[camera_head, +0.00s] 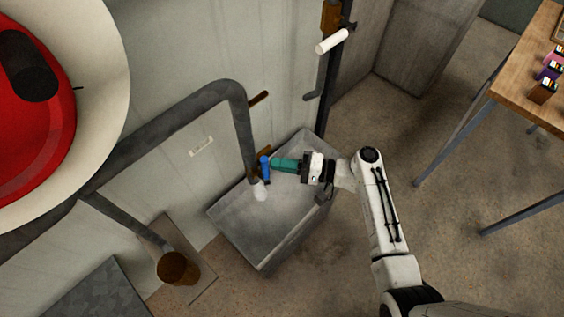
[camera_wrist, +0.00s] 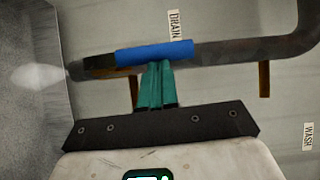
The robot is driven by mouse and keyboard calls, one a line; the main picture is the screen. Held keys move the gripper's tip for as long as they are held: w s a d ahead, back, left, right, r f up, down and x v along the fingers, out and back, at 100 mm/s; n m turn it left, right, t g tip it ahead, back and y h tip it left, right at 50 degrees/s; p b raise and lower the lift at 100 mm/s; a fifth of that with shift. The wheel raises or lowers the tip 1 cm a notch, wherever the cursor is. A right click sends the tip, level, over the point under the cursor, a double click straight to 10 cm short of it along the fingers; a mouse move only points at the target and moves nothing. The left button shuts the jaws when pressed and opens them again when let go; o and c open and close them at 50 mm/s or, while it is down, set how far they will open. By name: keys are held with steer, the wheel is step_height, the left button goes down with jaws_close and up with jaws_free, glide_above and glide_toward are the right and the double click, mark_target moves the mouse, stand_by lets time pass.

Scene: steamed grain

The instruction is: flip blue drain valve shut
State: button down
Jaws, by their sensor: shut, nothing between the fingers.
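The blue drain valve handle (camera_head: 265,168) sits near the lower end of a dark pipe, above a grey basin. In the wrist view the blue handle (camera_wrist: 154,53) lies lengthwise along the pipe, below a "DRAIN" label (camera_wrist: 174,25). A pale stream (camera_head: 259,190) comes from the pipe's end, and it also shows in the wrist view (camera_wrist: 40,76). My gripper (camera_head: 273,164) has teal fingers, shut together and empty. Its fingertips (camera_wrist: 154,66) are right at the handle's near side; I cannot tell whether they touch it.
The grey basin (camera_head: 289,235) stands against the wall under the pipe (camera_head: 243,125). A white-handled lever (camera_head: 331,41) is on a post behind it. A "WASH" label (camera_wrist: 308,136) is on the wall. A wooden table (camera_head: 520,75) with small boxes stands at right; the floor between is clear.

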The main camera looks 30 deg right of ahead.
steer(key=shift+s+a+r, duration=0.1)
steer(key=shift+a, duration=0.15)
steer(key=shift+s+a+r+n+g+h+p, duration=0.15)
steer(key=shift+a+n+h+p, duration=0.15)
steer(key=shift+a+n+p, duration=0.15)
steer(key=shift+s+a+r+n+g+h+p, duration=0.1)
steer(key=shift+a+n+g+h+p, duration=0.05)
steer(key=shift+a+n+h+p, duration=0.25)
steer(key=s+a+f+n+h+p, duration=0.1)
steer(key=s+a+f+n+h, duration=0.2)
steer(key=a+f+n+h, duration=0.3)
steer(key=shift+a+n+h+p, duration=0.3)
steer(key=shift+a+n+h, duration=0.55)
steer(key=shift+a, duration=0.75)
steer(key=shift+s+a+f, duration=0.1)
steer(key=shift+a+f, duration=0.05)
